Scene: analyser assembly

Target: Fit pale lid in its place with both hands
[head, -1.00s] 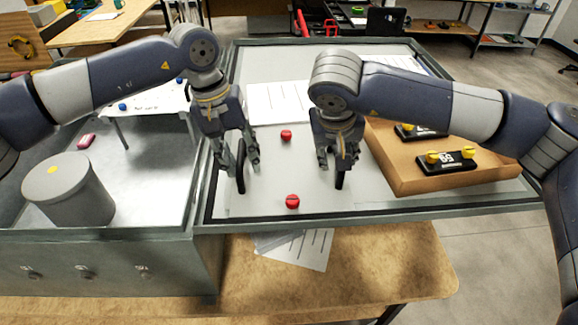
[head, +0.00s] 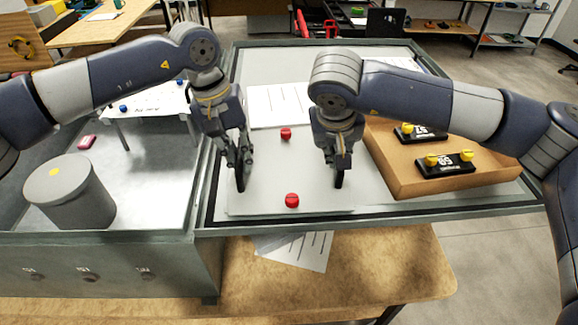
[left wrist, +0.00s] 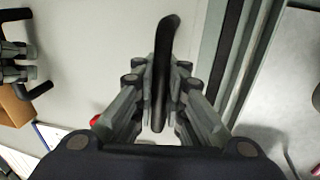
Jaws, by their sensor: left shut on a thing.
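The pale lid (head: 300,165) lies flat on the right-hand worktop, with two upright black handles and two red knobs (head: 286,133) (head: 292,200). My left gripper (head: 240,165) is shut on the left black handle (head: 240,182). In the left wrist view this handle (left wrist: 163,60) stands between the fingers (left wrist: 160,100). My right gripper (head: 339,160) is at the right black handle (head: 339,180), its fingers drawn together around it. The fingers hide much of both handles.
An open grey case with a grey cylinder (head: 70,195) and a white plate with blue knobs (head: 150,100) is on the left. A brown box (head: 410,175) with black, yellow-knobbed parts (head: 445,163) stands close right of the lid. Paper (head: 280,104) lies behind the lid.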

